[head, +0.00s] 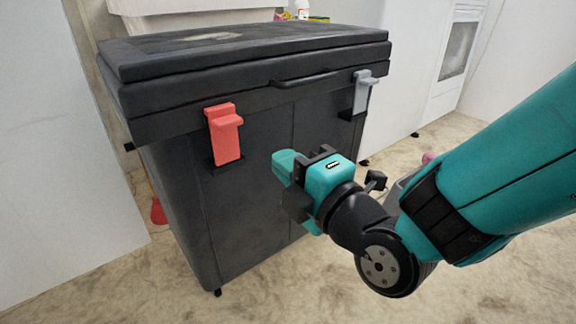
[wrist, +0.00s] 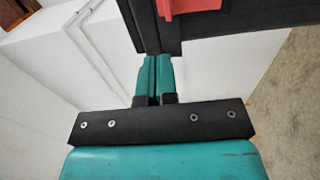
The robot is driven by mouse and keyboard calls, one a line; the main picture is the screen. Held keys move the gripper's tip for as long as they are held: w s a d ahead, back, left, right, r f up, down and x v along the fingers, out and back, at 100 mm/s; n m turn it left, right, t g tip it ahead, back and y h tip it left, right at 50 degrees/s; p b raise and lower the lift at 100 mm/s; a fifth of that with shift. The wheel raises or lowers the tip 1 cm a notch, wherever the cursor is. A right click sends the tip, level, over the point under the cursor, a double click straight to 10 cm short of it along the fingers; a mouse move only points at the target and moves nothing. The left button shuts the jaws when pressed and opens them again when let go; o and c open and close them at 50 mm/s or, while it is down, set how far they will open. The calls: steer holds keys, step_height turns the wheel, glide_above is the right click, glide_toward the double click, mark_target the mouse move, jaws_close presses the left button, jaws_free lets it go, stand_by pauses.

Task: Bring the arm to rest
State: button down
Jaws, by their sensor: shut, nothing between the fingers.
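My gripper (head: 283,165) is held out in front of the black chest (head: 265,170), on the near side of its front face. In the wrist view my gripper (wrist: 154,75) shows its two teal fingers together, with nothing between them. The fingertips appear close to a dark edge of the chest (wrist: 145,25); I cannot tell whether they touch it. My teal arm reaches in from the right in the head view, bent at a dark joint.
The chest's lid is shut. A red latch (head: 225,133) and a grey latch (head: 362,91) sit on its front. A red object (head: 158,211) lies on the floor at left. White cabinets and an oven (head: 458,50) stand behind. Floor (head: 480,290) is clear in front.

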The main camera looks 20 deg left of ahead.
steer(key=s+d+r+m+g+h+p, duration=0.1)
steer(key=d+r+m+g+h+p, duration=0.15)
steer(key=d+m, duration=0.3)
steer(key=d+r+m+g+h+p, duration=0.1)
steer(key=d+m+g+h+p, duration=0.15)
steer(key=d+m, duration=0.3)
steer(key=s+d+r+m+g+h+p, duration=0.4)
steer(key=s+d+m+g+h, duration=0.2)
steer(key=s+d+m, duration=0.75)
step_height(320, 180, up, 36)
steer(key=w+n+p, duration=0.1)
steer(key=n+p, duration=0.1)
steer(key=p, duration=3.4)
steer(key=shift+w+d+n, duration=0.3)
steer(key=shift+d+n, duration=0.05)
steer(key=shift+d, duration=0.1)
